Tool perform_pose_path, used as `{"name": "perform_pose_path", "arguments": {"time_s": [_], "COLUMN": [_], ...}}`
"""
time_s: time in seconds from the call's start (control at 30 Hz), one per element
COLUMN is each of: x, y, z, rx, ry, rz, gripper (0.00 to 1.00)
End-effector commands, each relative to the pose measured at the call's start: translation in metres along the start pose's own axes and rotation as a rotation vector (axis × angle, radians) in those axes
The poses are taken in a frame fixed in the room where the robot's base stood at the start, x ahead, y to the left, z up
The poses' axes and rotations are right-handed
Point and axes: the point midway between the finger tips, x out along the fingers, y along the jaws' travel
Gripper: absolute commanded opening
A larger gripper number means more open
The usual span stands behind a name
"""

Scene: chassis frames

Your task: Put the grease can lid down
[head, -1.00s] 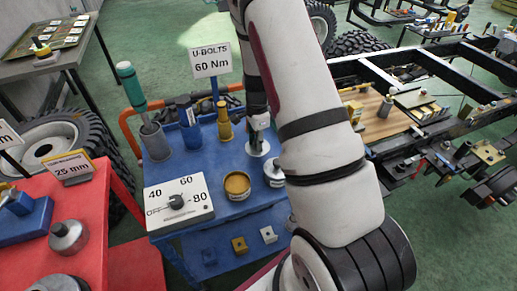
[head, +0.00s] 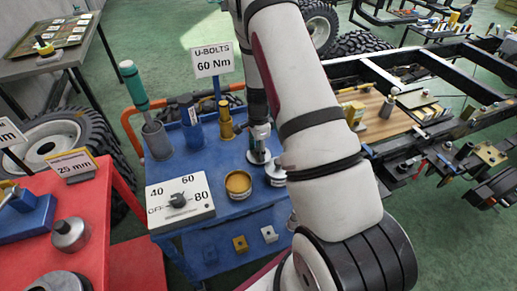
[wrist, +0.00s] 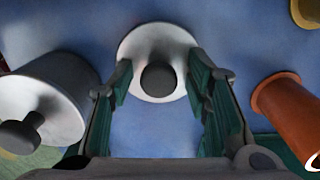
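The grease can lid (head: 256,157), a pale metal disc with a dark knob, appears to lie flat on the blue cart top (head: 215,160). It also shows in the wrist view (wrist: 158,48), with its knob between the fingertips. My gripper (wrist: 160,82) is open, with a gap on each side of the knob. In the head view my gripper (head: 261,135) is right over the lid. The open grease can (head: 238,184), filled with amber grease, stands at the near left of the lid.
A silver can with a dark knob (wrist: 38,105) stands close beside my gripper, partly behind my arm in the head view (head: 275,173). A dial box (head: 180,200) is at the front left.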

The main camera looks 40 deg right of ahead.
Motion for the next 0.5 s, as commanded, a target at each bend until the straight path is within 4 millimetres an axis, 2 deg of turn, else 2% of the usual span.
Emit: {"name": "perform_pose_path", "arguments": {"time_s": [0.27, 0.37, 0.5], "x": [-0.007, -0.018, -0.046], "y": [0.000, -0.001, -0.002], "z": [0.000, 0.000, 0.001], "rx": [0.000, 0.000, -0.001], "ry": [0.000, 0.001, 0.001], "rz": [-0.001, -0.003, -0.005], "gripper": [0.44, 0.44, 0.44]}}
